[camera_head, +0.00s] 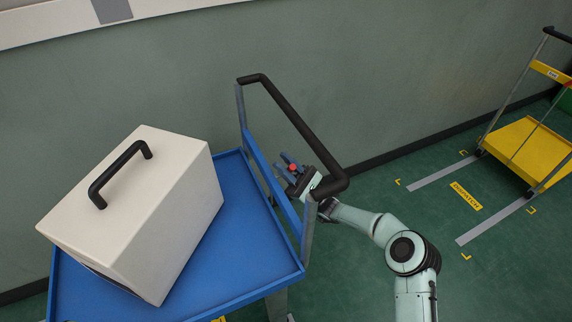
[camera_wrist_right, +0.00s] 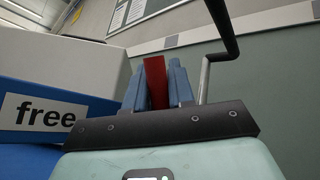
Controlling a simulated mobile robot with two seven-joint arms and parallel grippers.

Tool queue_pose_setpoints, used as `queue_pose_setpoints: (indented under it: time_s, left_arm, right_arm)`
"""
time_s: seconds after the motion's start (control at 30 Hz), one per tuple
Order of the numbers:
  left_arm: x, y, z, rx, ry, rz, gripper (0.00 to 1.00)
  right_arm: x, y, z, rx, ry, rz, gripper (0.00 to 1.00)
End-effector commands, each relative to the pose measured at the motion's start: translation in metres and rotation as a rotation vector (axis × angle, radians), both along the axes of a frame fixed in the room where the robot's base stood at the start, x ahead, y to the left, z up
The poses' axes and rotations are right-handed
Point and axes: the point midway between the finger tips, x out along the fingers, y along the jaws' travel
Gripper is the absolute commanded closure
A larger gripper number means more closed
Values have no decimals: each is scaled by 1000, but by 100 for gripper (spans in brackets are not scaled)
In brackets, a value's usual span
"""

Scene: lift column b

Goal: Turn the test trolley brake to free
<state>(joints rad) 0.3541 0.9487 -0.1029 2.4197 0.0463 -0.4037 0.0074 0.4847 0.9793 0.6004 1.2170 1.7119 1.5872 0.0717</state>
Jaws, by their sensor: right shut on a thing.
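The blue test trolley (camera_head: 255,230) stands at the left of the head view, with a black push handle (camera_head: 300,125) on grey posts. My right gripper (camera_head: 287,166) is at the trolley's handle end, below the black bar. Its blue fingers are shut on a red brake lever (camera_head: 292,167). In the right wrist view the red lever (camera_wrist_right: 155,82) stands between the two fingers (camera_wrist_right: 157,85). A white label reading "free" (camera_wrist_right: 45,114) is on the blue trolley panel left of the fingers. The lever's pivot is hidden. My left gripper is not in view.
A large cream box (camera_head: 150,215) with a black handle sits on the trolley deck. The green wall is close behind. A yellow trolley (camera_head: 525,150) stands at the right, beyond a floor marked "dispatch" (camera_head: 466,196). The green floor between is clear.

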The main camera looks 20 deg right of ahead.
Motion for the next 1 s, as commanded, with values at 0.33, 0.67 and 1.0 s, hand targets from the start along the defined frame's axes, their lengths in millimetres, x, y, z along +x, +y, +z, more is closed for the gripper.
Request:
queue_pose_setpoints:
  time_s: [0.33, 0.67, 1.0]
  left_arm:
    - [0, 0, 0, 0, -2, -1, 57]
    - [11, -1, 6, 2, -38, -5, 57]
    - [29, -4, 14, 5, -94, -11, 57]
  right_arm:
    - [0, 0, 0, 0, 1, 0, 56]
    - [-11, -19, -25, 0, 5, -2, 56]
    - [-37, -59, -82, 0, 3, -3, 56]
